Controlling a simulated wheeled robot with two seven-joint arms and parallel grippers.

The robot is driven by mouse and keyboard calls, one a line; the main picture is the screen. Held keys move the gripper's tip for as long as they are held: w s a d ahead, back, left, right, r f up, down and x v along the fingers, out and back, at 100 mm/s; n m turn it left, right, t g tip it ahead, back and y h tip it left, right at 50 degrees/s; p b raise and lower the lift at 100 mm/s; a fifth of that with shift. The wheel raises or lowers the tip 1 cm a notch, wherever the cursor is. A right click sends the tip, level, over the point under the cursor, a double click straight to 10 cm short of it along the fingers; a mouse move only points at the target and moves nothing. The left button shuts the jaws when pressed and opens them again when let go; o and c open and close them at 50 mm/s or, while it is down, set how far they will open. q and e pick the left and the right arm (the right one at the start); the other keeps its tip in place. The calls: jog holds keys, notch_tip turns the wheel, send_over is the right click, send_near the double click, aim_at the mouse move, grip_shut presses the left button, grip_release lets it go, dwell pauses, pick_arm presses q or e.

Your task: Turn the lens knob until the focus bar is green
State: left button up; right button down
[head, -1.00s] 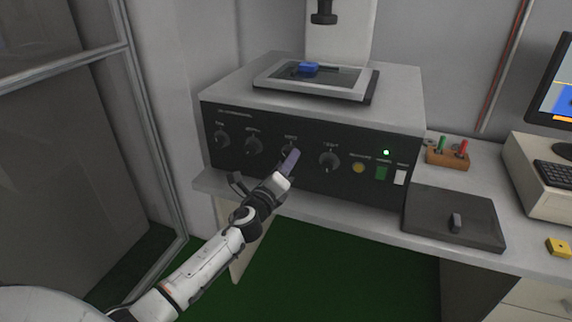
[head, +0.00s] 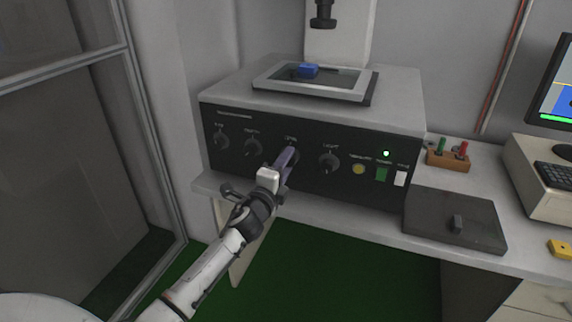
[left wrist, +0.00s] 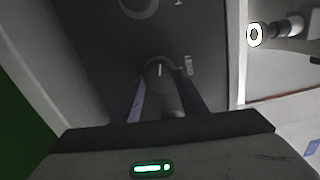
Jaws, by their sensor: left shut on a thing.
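The lens knob (left wrist: 160,70) is the third knob from the left on the black front panel. In the head view my left gripper (head: 289,156) covers most of it. In the left wrist view the knob sits between the two fingers of my left gripper (left wrist: 161,84), with its white pointer line near upright. The gripper is shut on the knob. The monitor (head: 560,75) at the right edge is cut off. A green bar (head: 555,119) shows along the bottom of its screen. My right gripper is not in view.
Other knobs flank the lens knob, with the light knob (head: 329,161) close on the right. A yellow button (head: 358,169) is further right. A dark pad (head: 453,222) lies on the desk.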

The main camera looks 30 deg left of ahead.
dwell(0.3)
pick_arm(q)
jog(key=o, duration=1.1)
jog(key=shift+c, duration=0.2)
jog(key=shift+s, duration=0.1)
jog(key=v, duration=1)
jog(key=shift+a, duration=0.1)
